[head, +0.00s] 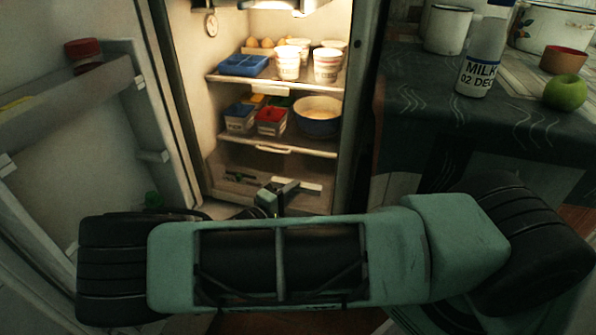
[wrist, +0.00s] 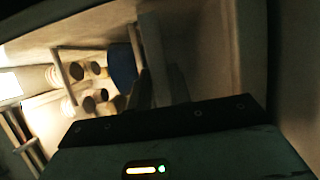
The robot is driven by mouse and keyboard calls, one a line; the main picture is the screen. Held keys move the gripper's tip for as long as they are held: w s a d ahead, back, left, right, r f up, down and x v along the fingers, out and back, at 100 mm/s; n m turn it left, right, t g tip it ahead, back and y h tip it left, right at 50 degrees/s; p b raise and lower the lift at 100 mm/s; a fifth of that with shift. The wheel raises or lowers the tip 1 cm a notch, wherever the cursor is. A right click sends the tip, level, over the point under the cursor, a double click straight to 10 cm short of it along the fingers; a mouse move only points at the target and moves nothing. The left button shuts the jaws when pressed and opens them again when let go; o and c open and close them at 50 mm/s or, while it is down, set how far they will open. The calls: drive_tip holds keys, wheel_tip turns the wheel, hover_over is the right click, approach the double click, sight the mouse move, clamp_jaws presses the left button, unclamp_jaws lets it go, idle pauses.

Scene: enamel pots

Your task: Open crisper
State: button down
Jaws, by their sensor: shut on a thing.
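The open fridge shows in the head view, and the crisper (head: 235,187) is its low drawer under the bottom shelf. A few dark long items show inside it. My gripper (head: 277,193) is at the crisper's front, low in the fridge, with its jaws shut on it. The exact grip spot is too small and dark to make out, and my arm hides the lower part of the crisper. In the wrist view, my gripper's dark fingers (wrist: 158,88) reach into the pale, tilted fridge interior, and the contact is unclear there.
The fridge door (head: 70,150) stands open at left. The shelves above hold a blue egg tray (head: 243,65), white tubs (head: 327,66), berry boxes (head: 271,121) and a blue bowl (head: 317,117). At right, a counter (head: 430,110) bears a milk bottle (head: 483,60) and an apple (head: 566,92).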

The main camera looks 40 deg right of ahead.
drive_tip(key=s+a+p, duration=0.2)
drive_tip(key=s+a, duration=0.4)
drive_tip(key=a, duration=0.2)
drive_tip(key=shift+s+a+f, duration=0.25)
drive_tip(key=shift+s+f, duration=0.05)
drive_tip(key=shift+f, duration=0.05)
drive_tip(key=c, duration=1.4)
unclamp_jaws()
drive_tip(key=shift+o, duration=0.2)
drive_tip(key=shift+r, duration=0.15)
drive_tip(key=p+v, duration=0.2)
drive_tip(key=v, duration=1.5)
drive_tip(key=shift+a, duration=0.2)
drive_tip(key=shift+s+a, duration=0.1)
drive_tip(key=shift+s, duration=0.05)
